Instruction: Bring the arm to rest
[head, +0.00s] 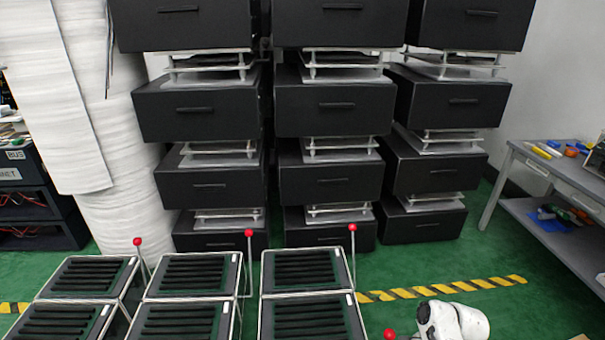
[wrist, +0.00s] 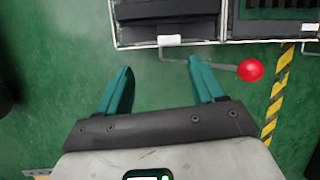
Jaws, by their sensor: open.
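My gripper (wrist: 161,82) shows in the wrist view with its two teal fingers spread wide and nothing between them. A lever with a red ball knob (wrist: 250,70) and a thin metal rod lies just beyond the right fingertip. The rod passes by that fingertip in the picture; I cannot tell whether they touch. In the head view my white arm (head: 452,320) shows at the bottom edge, right of centre, and my gripper is out of frame. A red knob (head: 389,334) shows just left of the arm.
Slatted black fixtures (head: 302,271) in metal frames stand in rows at lower left and centre, several with red-knobbed levers (head: 352,228). Black drawer stacks (head: 330,185) stand behind. A grey workbench (head: 560,170) is at right. Green floor with yellow-black tape (head: 440,289) is open between.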

